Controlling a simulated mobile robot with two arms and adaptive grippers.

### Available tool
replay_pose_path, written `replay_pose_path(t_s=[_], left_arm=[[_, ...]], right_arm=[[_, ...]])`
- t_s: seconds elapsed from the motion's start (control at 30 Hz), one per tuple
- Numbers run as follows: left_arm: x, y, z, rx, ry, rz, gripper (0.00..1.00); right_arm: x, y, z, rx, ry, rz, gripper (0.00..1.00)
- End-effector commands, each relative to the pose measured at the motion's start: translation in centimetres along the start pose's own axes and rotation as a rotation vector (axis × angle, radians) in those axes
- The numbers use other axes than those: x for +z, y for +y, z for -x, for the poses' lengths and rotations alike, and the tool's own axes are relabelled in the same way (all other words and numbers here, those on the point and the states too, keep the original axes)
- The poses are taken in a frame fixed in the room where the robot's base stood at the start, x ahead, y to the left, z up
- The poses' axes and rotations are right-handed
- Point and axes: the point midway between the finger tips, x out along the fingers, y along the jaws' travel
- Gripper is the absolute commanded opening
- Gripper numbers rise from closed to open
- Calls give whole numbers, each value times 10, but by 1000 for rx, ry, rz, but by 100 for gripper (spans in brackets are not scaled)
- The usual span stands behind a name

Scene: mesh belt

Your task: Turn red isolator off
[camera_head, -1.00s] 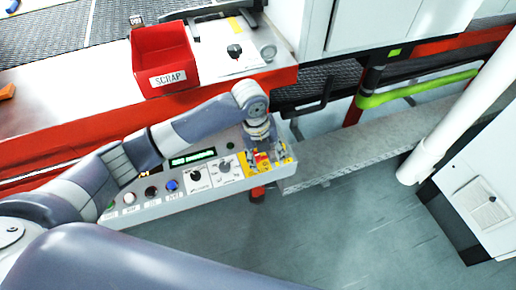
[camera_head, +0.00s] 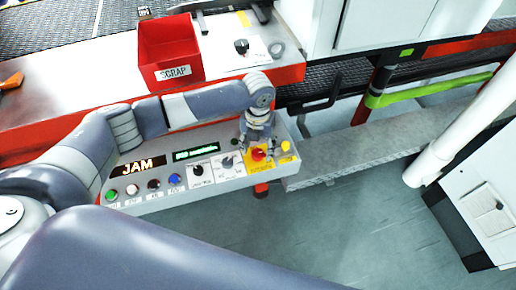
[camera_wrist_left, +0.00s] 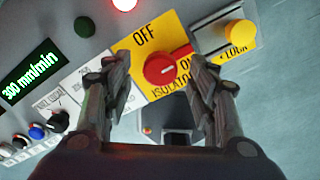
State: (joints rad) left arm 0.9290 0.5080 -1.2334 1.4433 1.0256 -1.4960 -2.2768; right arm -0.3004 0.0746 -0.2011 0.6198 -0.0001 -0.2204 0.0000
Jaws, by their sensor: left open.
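The red isolator knob (camera_head: 258,155) sits on a yellow plate at the right end of the grey control panel. In the left wrist view the round red isolator (camera_wrist_left: 160,68) has a red bar pointing up and right, beside the ON label. The OFF label (camera_wrist_left: 145,37) is above the knob and the bar does not point at it. My left gripper (camera_head: 257,145) is over the panel at the isolator. My right gripper is not in view.
A yellow padlock-like part (camera_wrist_left: 240,34) is right of the isolator. Black dials (camera_head: 198,170) and coloured buttons (camera_head: 132,190) are to its left, below a lit JAM sign (camera_head: 137,167). A red SCRAP bin (camera_head: 169,50) stands behind. Grey floor is clear at front right.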

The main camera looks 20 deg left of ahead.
Motion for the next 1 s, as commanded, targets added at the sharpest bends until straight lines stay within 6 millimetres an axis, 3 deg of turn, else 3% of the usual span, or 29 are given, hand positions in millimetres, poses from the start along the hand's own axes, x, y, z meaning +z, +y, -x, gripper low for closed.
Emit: replay_pose_path(t_s=[0.2, 0.47, 0.67, 1.0], left_arm=[[0, 0, -15, 0, -2, -1, 53], [0, 0, -16, 0, -2, -1, 53], [0, 0, -16, 0, -2, 0, 8], [0, 0, -15, 0, -1, 23, 8]], right_arm=[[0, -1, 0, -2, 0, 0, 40], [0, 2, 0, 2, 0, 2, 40], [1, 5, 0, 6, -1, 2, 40], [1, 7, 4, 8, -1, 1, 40]])
